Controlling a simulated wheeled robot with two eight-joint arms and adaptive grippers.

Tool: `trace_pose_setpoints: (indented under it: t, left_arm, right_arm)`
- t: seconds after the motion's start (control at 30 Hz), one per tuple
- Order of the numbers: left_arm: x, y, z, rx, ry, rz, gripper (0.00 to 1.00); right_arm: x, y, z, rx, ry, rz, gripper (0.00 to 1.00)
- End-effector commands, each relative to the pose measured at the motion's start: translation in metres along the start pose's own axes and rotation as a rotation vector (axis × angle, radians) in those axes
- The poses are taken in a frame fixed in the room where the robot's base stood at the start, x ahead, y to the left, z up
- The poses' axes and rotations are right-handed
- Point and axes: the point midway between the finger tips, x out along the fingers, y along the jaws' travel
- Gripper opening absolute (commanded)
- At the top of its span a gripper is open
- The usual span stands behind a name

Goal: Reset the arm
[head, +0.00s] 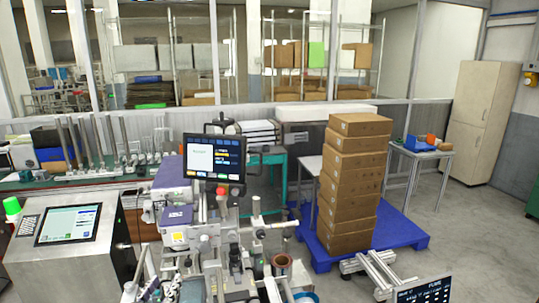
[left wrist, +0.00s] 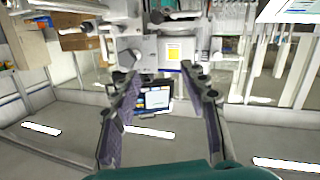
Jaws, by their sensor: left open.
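My left gripper (left wrist: 158,78) shows in the left wrist view as two spread fingers with purple inner pads. It is open, and nothing is gripped between the pads. A screen (left wrist: 154,97) shows through the gap, farther off behind the fingers. In the head view I cannot clearly pick the left gripper out from the grey machine parts at the lower left. My right gripper is not in view.
A machine with a monitor (head: 214,158) and a brown roll (head: 281,263) fills the lower middle. A control panel (head: 68,224) stands left. Stacked cartons (head: 350,185) stand on a blue pallet (head: 408,238). Floor is clear at right.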

Motion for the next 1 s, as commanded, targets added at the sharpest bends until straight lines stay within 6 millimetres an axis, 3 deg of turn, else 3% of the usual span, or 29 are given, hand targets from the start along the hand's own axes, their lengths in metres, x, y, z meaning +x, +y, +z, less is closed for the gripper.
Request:
trace_pose_setpoints:
  t: [0.17, 0.3, 0.4, 0.5, 0.7, 1.0]
  left_arm:
    - [-0.014, 0.049, 0.043, 0.026, -0.167, 0.102, 0.44]
    - [-0.045, 0.084, 0.098, 0.057, -0.386, 0.15, 0.44]
    - [-0.08, 0.09, 0.142, 0.091, -0.568, 0.119, 0.44]
    - [-0.111, 0.082, 0.17, 0.123, -0.698, 0.043, 0.44]
    - [-0.143, 0.062, 0.188, 0.155, -0.799, -0.076, 0.44]
    - [-0.146, 0.059, 0.187, 0.157, -0.806, -0.091, 0.44]
  right_arm:
    - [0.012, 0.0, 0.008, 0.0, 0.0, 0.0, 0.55]
    - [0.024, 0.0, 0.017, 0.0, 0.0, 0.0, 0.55]
    - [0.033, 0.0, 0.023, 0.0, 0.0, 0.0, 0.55]
    - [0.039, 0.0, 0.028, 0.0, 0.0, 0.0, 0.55]
    - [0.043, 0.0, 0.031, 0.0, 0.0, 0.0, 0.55]
    - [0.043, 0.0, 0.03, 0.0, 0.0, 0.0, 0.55]
